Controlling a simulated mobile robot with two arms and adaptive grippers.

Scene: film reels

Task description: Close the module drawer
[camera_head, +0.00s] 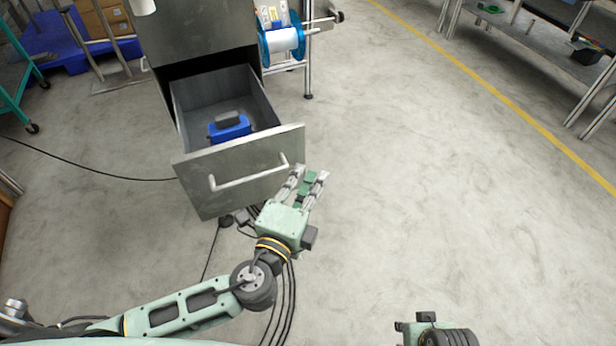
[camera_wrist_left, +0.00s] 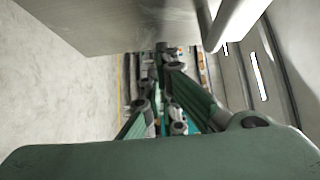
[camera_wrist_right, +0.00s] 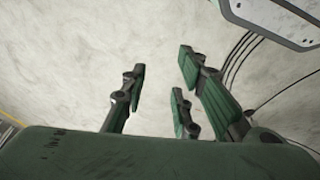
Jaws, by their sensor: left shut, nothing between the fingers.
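The module drawer (camera_head: 240,172) is a grey metal drawer pulled out of its cabinet (camera_head: 200,35), with a pale bar handle (camera_head: 250,173) on its front. A blue and grey object (camera_head: 229,127) lies inside it. My left gripper (camera_head: 308,180) is beside the right end of the drawer front, its fingers pointing away from me. In the left wrist view its fingers (camera_wrist_left: 165,90) come together with nothing between them, and a metal panel with a pale bar fills the upper part. My right gripper (camera_wrist_right: 155,85) is open and empty over bare floor, far from the drawer.
A spool with blue flanges (camera_head: 283,42) is on a metal stand right of the cabinet. Black cables run over the floor by the drawer. A blue pallet (camera_head: 60,50) with boxes stands far left, metal shelves (camera_head: 530,35) far right. The floor at right is clear.

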